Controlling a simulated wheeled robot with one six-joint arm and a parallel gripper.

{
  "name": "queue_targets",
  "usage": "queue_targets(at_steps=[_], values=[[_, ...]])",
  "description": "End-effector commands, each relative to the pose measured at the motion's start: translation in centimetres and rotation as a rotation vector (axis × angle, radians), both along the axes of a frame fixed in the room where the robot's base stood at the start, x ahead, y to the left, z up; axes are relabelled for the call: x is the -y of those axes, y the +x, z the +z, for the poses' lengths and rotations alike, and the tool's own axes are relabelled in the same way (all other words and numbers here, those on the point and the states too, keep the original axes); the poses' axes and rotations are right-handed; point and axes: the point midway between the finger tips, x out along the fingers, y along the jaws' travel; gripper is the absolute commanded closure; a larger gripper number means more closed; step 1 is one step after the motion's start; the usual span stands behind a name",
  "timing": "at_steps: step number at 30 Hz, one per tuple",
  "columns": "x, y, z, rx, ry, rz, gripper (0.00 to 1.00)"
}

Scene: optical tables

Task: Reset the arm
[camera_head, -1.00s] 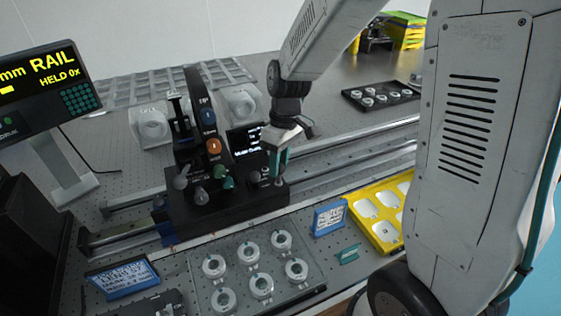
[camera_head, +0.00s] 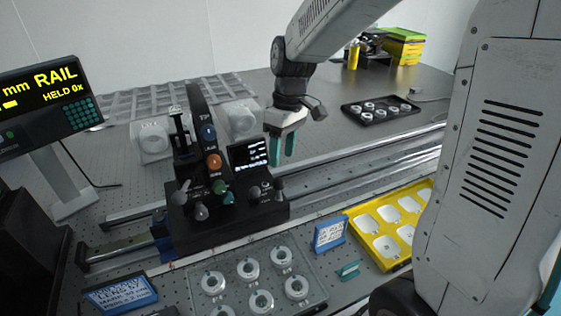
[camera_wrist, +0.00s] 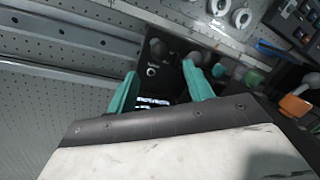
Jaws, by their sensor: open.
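My gripper (camera_head: 284,150) hangs from my arm above the rails, just right of the black rail instrument (camera_head: 225,210) and its small lit screen. Its two teal fingers are apart with nothing between them. In the wrist view my gripper (camera_wrist: 161,92) shows the same two teal fingers apart, with the instrument's black housing (camera_wrist: 165,60) beyond and below them.
A clear tray of ringed lenses (camera_head: 318,288) lies in front. A blue-framed card (camera_head: 330,233), a teal piece (camera_head: 349,270) and a yellow tray (camera_head: 407,262) are to its right. A black tray (camera_head: 381,121) lies behind. The RAIL display (camera_head: 45,95) stands left.

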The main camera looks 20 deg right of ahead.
Motion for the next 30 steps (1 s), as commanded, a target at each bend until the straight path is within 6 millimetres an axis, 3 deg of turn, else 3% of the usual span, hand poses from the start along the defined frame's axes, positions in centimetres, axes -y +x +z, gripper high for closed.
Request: queue_targets(at_steps=[14, 19, 22, 30], values=[[0.0, 0.0, 0.2, 0.0, 0.0, -0.001, 0.48], [0.1, -0.5, 0.0, -0.031, -0.012, -0.073, 0.48], [0.5, -3.0, -0.2, -0.092, -0.048, -0.177, 0.48], [1.5, -10.5, 3.2, -0.094, -0.131, -0.391, 0.48]])
